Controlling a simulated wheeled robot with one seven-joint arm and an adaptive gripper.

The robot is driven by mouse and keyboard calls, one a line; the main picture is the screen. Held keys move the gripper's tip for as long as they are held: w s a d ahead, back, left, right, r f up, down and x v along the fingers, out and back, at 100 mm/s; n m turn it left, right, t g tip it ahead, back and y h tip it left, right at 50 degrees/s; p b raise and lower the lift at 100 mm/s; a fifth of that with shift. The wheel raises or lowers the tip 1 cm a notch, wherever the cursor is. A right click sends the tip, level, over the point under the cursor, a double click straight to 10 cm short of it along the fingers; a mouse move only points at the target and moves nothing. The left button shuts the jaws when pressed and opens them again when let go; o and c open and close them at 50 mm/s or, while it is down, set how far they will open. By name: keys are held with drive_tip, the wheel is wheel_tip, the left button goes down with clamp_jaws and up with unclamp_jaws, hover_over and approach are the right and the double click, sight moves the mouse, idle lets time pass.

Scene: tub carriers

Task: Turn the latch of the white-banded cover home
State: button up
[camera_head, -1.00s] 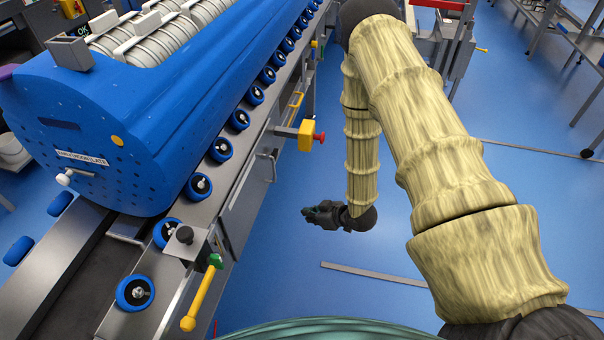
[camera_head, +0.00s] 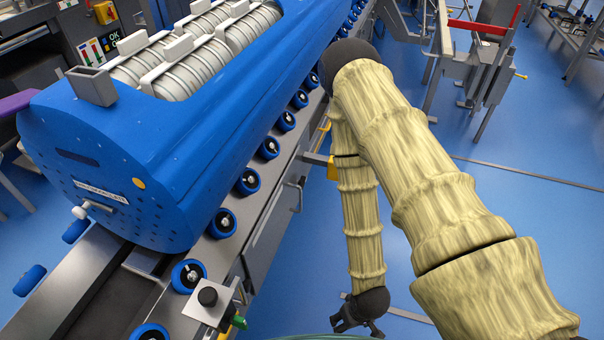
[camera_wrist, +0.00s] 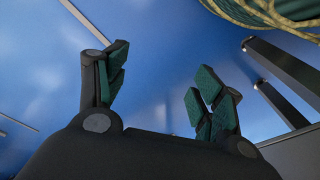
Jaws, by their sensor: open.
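A long blue carrier (camera_head: 200,130) with a rounded body stands on a rail at the left in the head view. White ribbed bands with white clips (camera_head: 185,50) run along its top. A small white knob (camera_head: 80,211) sticks out of its near end beside a label plate. I cannot tell whether this knob is the latch or which part is the white-banded cover. My gripper (camera_head: 358,326) hangs low over the blue floor, right of the rail and well apart from the carrier. In the wrist view my gripper (camera_wrist: 160,85) has its dark green-padded fingers spread, with nothing between them.
Blue-rimmed rollers (camera_head: 222,223) line the rail's side. A black knob on a metal bracket (camera_head: 208,297) stands at the rail's near end. A metal frame with a red bar (camera_head: 480,27) stands at the back right. Blue floor (camera_head: 530,160) is open at the right.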

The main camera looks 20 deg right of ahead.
drive_tip(key=w+d+r+n+t+y+p, duration=0.3)
drive_tip(key=w+r+n, duration=0.2)
drive_tip(key=w, duration=0.7)
drive_tip(key=w+d+r+n+t+y+p, duration=0.25)
drive_tip(key=w+r+n, duration=0.2)
drive_tip(key=w, duration=0.85)
drive_tip(key=w+d+r+n+t+y+p, duration=0.25)
drive_tip(key=w+r+n+y, duration=0.2)
drive_tip(key=w, duration=0.75)
drive_tip(key=p+x, duration=0.1)
drive_tip(key=x, duration=0.9)
drive_tip(key=shift+w+a+r, duration=0.25)
drive_tip(key=shift+w, duration=0.15)
